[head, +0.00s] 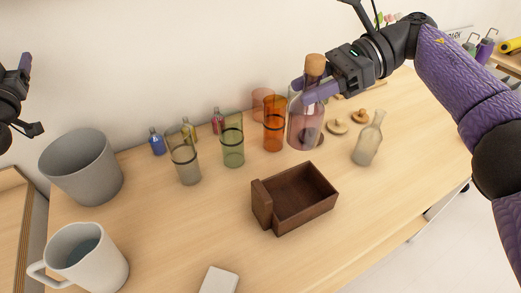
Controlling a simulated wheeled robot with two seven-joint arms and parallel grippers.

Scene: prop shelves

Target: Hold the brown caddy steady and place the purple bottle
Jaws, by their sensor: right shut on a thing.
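The purple bottle (304,128) is see-through, pinkish purple, with a cork stopper. My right gripper (312,91) is shut on it near its neck and shoulder. The bottle is upright, behind the caddy; I cannot tell whether its base touches the table. The brown caddy (264,207) is an open, empty-looking wooden box on the table, with a taller block at its left end. No gripper touches it. My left gripper (18,95) shows only partly at the left edge, far from the caddy; its jaws are not clear.
Tumblers, grey (186,168), green (232,145) and orange (274,127), stand left of the bottle. A clear flask (369,142) and wooden lids (335,127) are to its right. A grey pot (82,168) and white mug (92,262) stand left. A white block (218,281) lies in front.

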